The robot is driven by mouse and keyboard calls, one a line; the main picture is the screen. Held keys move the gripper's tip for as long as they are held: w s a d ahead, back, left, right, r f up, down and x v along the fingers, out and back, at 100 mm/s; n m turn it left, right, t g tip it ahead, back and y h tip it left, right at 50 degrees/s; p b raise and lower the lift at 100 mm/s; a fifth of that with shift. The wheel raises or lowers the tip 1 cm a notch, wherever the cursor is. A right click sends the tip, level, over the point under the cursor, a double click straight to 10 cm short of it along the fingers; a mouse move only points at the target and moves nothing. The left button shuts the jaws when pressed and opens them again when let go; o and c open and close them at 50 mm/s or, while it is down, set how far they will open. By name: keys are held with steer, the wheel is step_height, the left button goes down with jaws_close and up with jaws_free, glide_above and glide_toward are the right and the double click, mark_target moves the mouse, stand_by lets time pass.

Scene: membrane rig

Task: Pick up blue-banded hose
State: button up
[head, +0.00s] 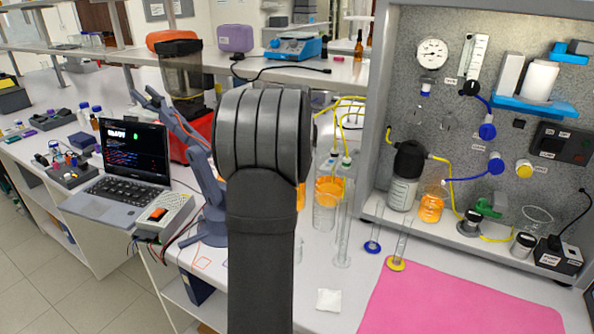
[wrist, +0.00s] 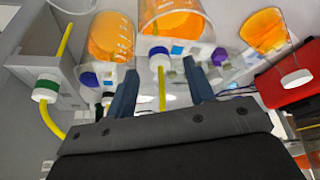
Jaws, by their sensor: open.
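The blue-banded hose (wrist: 161,88) is a yellow tube with a white fitting and a blue band, in the upper middle of the wrist view. My gripper (wrist: 159,66) is open, with one dark blue finger on each side of this hose. Gaps show between the fingers and the hose. In the head view two banded yellow hoses hang over the orange beakers, and the one with the blue band (head: 335,152) is on the left. My own arm hides my gripper there.
A green-banded hose (wrist: 46,90) stands left of my gripper in the wrist view. Beakers of orange liquid (head: 329,186) and tall glass cylinders (head: 343,235) stand close by on the bench. A grey panel (head: 450,100) with fittings stands right. A pink mat (head: 460,305) is clear.

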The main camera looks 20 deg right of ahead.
steer(key=shift+x, duration=1.15)
steer(key=c, duration=1.1)
steer(key=shift+o, duration=0.2)
